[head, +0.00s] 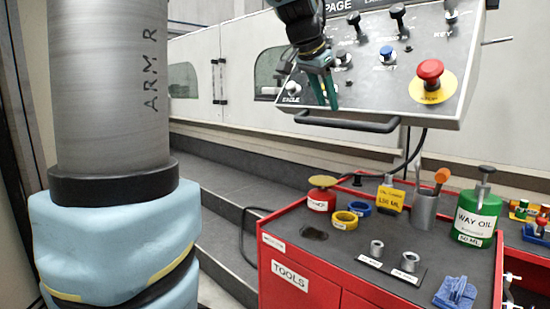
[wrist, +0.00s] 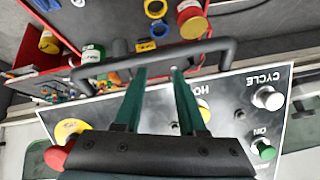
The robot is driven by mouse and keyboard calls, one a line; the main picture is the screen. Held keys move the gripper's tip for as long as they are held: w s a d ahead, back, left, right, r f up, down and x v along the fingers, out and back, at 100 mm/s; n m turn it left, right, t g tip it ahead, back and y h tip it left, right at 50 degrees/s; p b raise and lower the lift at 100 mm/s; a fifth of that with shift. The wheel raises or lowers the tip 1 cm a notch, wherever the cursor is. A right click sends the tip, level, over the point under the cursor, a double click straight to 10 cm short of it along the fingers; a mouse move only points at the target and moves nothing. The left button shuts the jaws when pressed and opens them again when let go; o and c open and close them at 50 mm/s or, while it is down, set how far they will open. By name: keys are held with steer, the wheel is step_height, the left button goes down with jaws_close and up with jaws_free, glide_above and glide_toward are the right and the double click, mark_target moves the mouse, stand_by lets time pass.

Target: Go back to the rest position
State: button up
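My gripper (head: 327,104) hangs in front of the control panel (head: 375,96) in the head view, pointing down at the panel's left part, near the EAGLE label. Its two green fingers stand apart with nothing seen between their tips, so it is open and empty. In the wrist view my gripper (wrist: 158,72) shows both fingers spread over the panel (wrist: 232,118). A button beside the fingers there is partly hidden. I cannot tell whether the fingers touch the panel.
A black handle bar (head: 347,124) runs below the panel. A red mushroom button (head: 430,70) on a yellow plate sits to the right. Below stands a red tool cart (head: 320,282) with a green WAY OIL can (head: 477,218), tape rolls and sockets. Grey steps (head: 215,190) lie left of it.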

steer(key=s+a+f+n+g+y, duration=0.1)
steer(key=s+a+f+n, duration=0.15)
steer(key=a+f, duration=0.4)
steer(key=s+a+f+n+g+y, duration=0.1)
steer(key=a+f+n+y, duration=0.15)
steer(key=f, duration=0.75)
steer(key=s+a+f+n+g, duration=0.1)
steer(key=s+a+f+n, duration=0.1)
steer(key=s+a+f, duration=0.3)
steer(key=s+a+f+n+g, duration=0.1)
steer(key=s+a+f+n, duration=0.2)
steer(key=s+f, duration=0.4)
step_height(320, 180, down, 3)
steer(key=shift+s+a+r+y, duration=0.15)
steer(key=shift+s+a+y, duration=0.25)
steer(key=shift+a, duration=0.5)
steer(key=shift+o, duration=0.2)
steer(key=shift+w, duration=0.1)
